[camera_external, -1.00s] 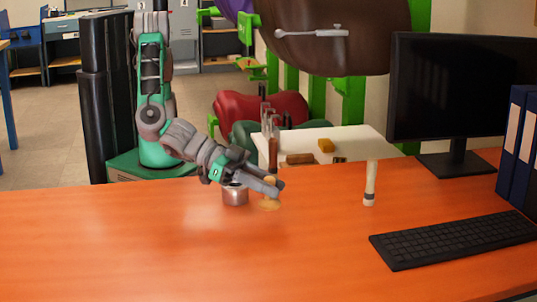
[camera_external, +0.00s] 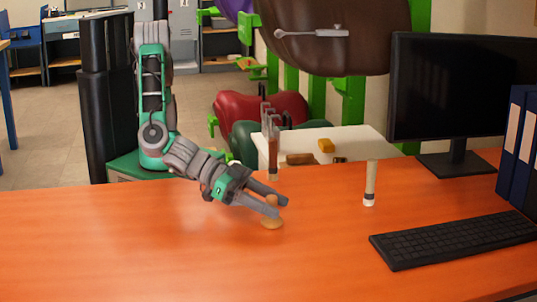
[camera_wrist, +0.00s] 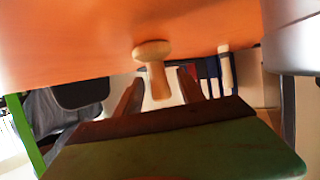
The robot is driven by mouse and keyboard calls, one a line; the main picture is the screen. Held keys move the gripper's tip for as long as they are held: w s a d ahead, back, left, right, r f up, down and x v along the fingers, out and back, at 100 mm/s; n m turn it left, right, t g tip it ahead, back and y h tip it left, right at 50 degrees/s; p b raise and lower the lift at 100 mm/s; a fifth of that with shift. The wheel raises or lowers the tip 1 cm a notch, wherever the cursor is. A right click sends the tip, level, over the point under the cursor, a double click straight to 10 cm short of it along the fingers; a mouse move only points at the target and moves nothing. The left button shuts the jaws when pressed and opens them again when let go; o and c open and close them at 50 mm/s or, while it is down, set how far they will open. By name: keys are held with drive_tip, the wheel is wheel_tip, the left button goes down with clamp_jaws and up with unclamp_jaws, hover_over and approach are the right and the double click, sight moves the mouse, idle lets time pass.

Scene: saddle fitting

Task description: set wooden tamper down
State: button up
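The wooden tamper (camera_external: 272,223) has a wide round base and a narrow handle. It stands on the orange desk (camera_external: 150,250), near the middle of the external view. In the wrist view, where the desk appears at the top, the tamper (camera_wrist: 152,54) has its base against the orange surface and its handle points down in the picture. My gripper (camera_external: 283,207) is low over the desk with its fingers around the handle. In the wrist view the fingers of my gripper (camera_wrist: 160,88) are spread, with a gap on each side of the handle.
An upright pale-handled tool (camera_external: 370,185) stands to the right, near a white side table (camera_external: 350,138) holding small items. A keyboard (camera_external: 455,238), a monitor (camera_external: 460,90) and binders (camera_external: 518,140) occupy the right side. The front left of the desk is clear.

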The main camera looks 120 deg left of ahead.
drive_tip(key=shift+r+p, duration=0.35)
drive_tip(key=shift+p, duration=0.05)
drive_tip(key=v, duration=1.2)
drive_tip(key=shift+f, duration=0.2)
